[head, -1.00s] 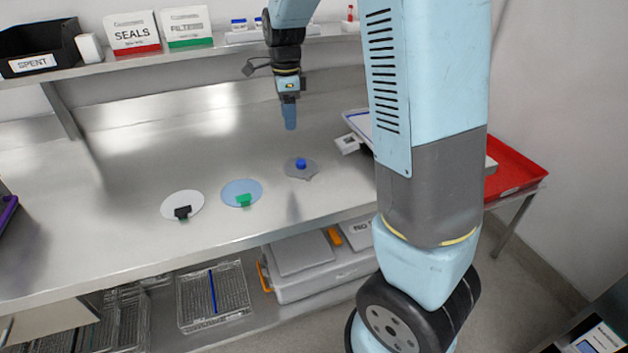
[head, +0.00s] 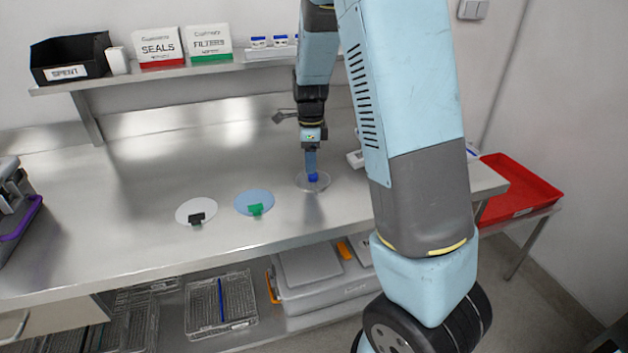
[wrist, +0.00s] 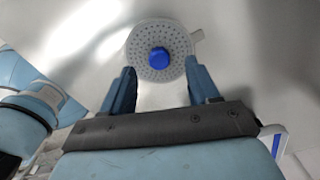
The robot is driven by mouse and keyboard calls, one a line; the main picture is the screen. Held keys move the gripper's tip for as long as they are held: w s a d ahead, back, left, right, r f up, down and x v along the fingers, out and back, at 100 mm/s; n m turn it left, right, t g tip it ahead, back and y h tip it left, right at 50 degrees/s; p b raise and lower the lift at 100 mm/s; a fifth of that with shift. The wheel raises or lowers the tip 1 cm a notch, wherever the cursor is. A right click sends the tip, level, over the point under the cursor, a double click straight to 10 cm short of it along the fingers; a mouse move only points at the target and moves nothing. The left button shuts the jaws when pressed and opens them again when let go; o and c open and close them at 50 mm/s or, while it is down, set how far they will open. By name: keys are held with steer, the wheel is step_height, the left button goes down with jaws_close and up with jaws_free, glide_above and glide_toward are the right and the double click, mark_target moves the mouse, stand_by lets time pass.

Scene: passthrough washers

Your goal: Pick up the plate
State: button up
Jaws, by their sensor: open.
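Three round plates with knobs lie in a row on the steel counter. The right one is a grey perforated plate (head: 321,186) with a blue knob (head: 313,177). In the wrist view the perforated plate (wrist: 175,67) lies ahead of the fingers, its knob (wrist: 159,58) between their lines. My gripper (head: 311,170) is just above this knob, pointing down. In the wrist view my gripper (wrist: 160,72) is open with nothing between its fingers. A blue plate (head: 250,198) with a green knob and a white plate (head: 190,208) with a black knob lie to the left.
A shelf (head: 180,72) behind the counter holds a black SPENT bin (head: 65,52), a SEALS box (head: 158,46) and a FILTERS box (head: 210,43). A red tray (head: 525,186) stands at the right. The counter left of the white plate is largely clear.

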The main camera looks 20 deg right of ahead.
mark_target(313, 177)
steer(key=shift+f, duration=2.25)
steer(key=shift+s, duration=0.1)
steer(key=shift+c, duration=0.3)
jaws_close()
